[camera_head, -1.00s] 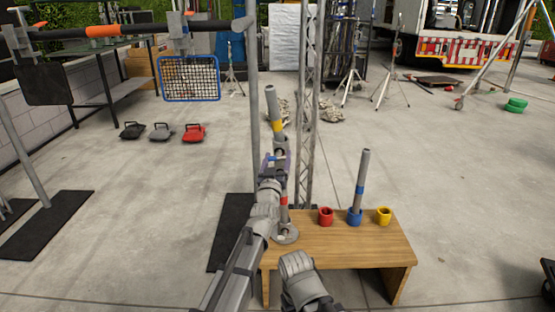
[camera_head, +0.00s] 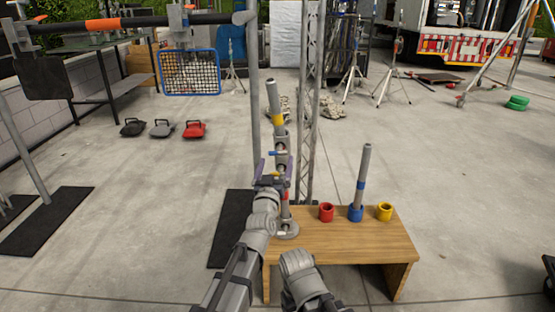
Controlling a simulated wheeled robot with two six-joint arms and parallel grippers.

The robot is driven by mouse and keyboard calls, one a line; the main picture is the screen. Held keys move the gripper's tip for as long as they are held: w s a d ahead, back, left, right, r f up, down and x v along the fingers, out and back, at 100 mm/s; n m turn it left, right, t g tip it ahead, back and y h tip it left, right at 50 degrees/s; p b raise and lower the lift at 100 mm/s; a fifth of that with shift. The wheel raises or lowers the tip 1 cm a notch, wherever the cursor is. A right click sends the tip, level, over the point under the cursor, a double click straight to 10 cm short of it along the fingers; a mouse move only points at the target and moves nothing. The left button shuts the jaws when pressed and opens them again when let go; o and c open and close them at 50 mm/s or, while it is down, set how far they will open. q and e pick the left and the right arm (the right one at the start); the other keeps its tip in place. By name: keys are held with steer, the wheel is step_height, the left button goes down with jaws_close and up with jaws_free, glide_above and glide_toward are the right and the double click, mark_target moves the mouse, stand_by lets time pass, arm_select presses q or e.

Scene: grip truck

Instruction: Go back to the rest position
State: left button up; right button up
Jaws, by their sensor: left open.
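My left gripper (camera_head: 273,171) is open and empty, with its two purple fingers spread. It is just in front of a grey upright post (camera_head: 280,152) with a yellow band, a small blue piece and a red band. The post stands on a round grey base (camera_head: 286,230) at the left end of the wooden bench (camera_head: 340,244). From this view I cannot tell whether the fingers touch the post. A part of my right arm shows at the bottom, but its gripper is not in view.
On the bench are a red cup (camera_head: 326,212), a blue cup (camera_head: 356,213) holding an upright grey tube (camera_head: 362,175), and a yellow cup (camera_head: 384,212). A lattice truss (camera_head: 309,110) rises behind the post. A black mat (camera_head: 230,230) lies left of the bench. Open floor lies right.

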mark_target(278, 154)
arm_select(q)
steer(key=shift+v, duration=1.25)
steer(key=shift+w, duration=0.1)
steer(key=p+x, duration=0.1)
steer(key=x, duration=0.6)
steer(key=shift+w+d+r, duration=0.1)
steer(key=shift+w+r, duration=0.05)
steer(key=shift+w, duration=0.25)
steer(key=shift+s, duration=0.1)
